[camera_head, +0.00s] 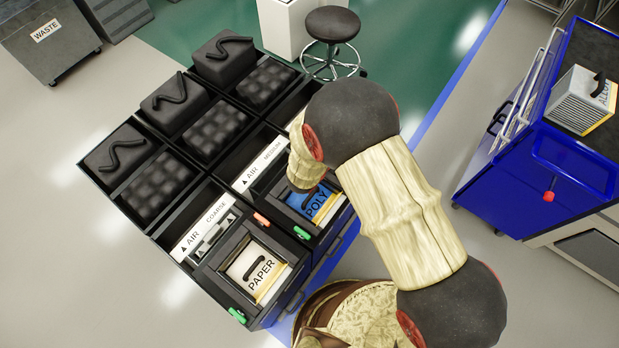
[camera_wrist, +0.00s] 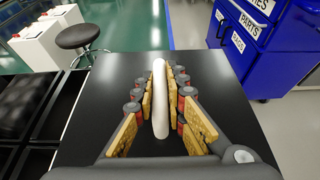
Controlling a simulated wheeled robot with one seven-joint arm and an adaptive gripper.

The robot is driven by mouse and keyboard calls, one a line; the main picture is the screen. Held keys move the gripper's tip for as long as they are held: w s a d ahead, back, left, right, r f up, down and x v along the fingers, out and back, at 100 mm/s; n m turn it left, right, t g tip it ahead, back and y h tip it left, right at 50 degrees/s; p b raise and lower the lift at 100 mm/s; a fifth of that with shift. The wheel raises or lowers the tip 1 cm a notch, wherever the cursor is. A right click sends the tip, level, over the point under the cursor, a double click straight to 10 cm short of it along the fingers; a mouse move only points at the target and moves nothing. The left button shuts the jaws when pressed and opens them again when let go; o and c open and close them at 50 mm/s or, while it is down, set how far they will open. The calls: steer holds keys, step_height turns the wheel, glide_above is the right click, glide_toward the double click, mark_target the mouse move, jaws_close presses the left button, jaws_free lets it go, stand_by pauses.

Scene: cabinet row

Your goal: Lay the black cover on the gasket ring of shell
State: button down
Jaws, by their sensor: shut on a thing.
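The black cover (camera_wrist: 225,110) is a flat dark plate that fills the middle of the wrist view. A pale upright handle (camera_wrist: 160,105) stands along its middle. My gripper (camera_wrist: 161,78) is shut on this handle, with one finger on each side. In the head view my arm hides the gripper and the cover. I cannot make out the shell's gasket ring in either view, nor tell whether the cover touches anything below.
The cabinet row (camera_head: 135,215) holds a PAPER filter (camera_head: 258,271), a POLY filter (camera_head: 315,203) and several dark padded blocks. A blue cart (camera_head: 565,165) with an ALLOY filter (camera_head: 580,100) stands right. A stool (camera_head: 332,25) is behind. Floor lies between row and cart.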

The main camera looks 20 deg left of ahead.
steer(key=s+a+f, duration=0.9)
steer(key=s+f, duration=0.2)
steer(key=s, duration=0.3)
steer(key=shift+w+d+f+b, duration=0.1)
steer(key=shift+w+f+b, duration=0.05)
steer(key=shift+f+b, duration=2.75)
steer(key=shift+f, duration=1.05)
steer(key=c, duration=1.7)
jaws_free()
steer(key=shift+c, duration=0.2)
steer(key=v, duration=0.7)
steer(key=shift+s, duration=0.25)
